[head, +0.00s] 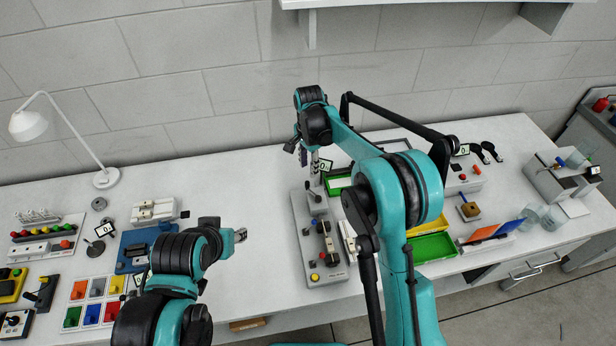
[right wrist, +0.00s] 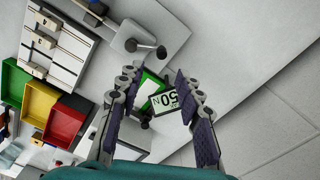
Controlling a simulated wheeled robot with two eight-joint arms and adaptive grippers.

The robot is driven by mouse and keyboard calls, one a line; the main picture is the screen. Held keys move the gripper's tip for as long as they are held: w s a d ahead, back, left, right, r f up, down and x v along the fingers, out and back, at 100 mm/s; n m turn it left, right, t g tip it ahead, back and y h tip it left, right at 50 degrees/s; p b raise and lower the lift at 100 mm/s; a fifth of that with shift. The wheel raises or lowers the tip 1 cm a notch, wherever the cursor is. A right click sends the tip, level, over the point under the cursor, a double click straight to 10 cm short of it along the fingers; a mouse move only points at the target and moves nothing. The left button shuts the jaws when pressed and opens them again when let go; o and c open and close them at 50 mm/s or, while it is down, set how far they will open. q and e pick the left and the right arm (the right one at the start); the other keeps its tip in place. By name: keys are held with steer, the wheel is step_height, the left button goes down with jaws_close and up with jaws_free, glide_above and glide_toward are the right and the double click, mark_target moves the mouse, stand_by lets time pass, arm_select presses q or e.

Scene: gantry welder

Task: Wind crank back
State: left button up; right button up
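The welder-like fixture (head: 322,248) is a long grey base with dark parts, a red button and a yellow button, standing mid-table. A grey arm with black knobs, which looks like the crank (right wrist: 132,42), shows on a grey plate in the right wrist view. My right gripper (head: 299,152) is above the far end of the fixture. In the right wrist view its two fingers (right wrist: 157,78) are apart with nothing clearly held, and the knobs lie beyond the tips. My left gripper (head: 241,236) is left of the fixture; its fingers are too small to judge.
A small display (right wrist: 163,103) and a green-edged part show between the right fingers. Red, yellow and green bins (right wrist: 68,120) lie beside them. Bare table lies between the left gripper and the wall.

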mark_target(308, 182)
step_height(308, 182, down, 8)
steer(key=shift+a+f+b, duration=0.1)
steer(key=shift+a+b, duration=0.05)
steer(key=shift+b, duration=0.4)
steer(key=shift+c, duration=0.4)
jaws_close()
